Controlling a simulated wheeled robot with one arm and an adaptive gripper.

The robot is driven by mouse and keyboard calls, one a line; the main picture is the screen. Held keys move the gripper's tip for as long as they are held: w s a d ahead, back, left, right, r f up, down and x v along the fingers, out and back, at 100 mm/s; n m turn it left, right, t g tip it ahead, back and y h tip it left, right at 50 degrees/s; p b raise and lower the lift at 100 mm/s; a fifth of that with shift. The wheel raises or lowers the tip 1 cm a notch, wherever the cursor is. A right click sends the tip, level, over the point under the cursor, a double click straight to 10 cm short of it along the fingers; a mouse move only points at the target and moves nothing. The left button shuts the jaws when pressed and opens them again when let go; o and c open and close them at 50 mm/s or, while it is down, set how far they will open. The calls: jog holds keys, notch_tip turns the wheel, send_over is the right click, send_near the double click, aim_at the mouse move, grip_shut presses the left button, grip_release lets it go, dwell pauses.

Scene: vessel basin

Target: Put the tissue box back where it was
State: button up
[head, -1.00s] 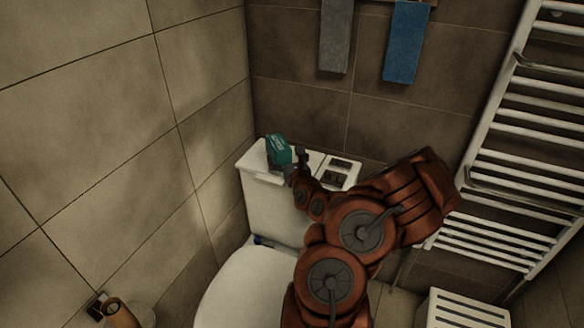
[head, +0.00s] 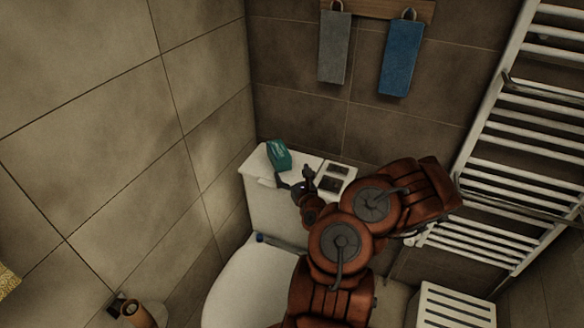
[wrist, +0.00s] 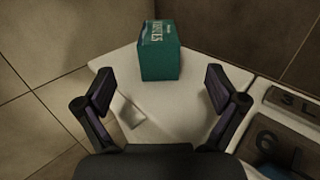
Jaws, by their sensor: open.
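The teal tissue box (head: 279,155) stands on the left part of the white toilet tank lid (head: 316,165), near the corner of the walls. It also shows in the wrist view (wrist: 159,56), upright, beyond my fingertips and touching neither finger. My gripper (head: 295,184) is just in front of the box, at the front edge of the tank. In the wrist view my gripper (wrist: 160,92) is open and empty, with its two fingers spread wide.
A dark flush plate or tray (head: 334,178) is on the right of the tank lid. Towels, one grey (head: 334,48) and one blue (head: 402,50), hang above. A white towel radiator (head: 520,150) is at right. A paper roll (head: 139,316) is at lower left.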

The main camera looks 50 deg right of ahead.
jog(key=shift+s+a+p, duration=0.2)
jog(key=shift+p, duration=0.1)
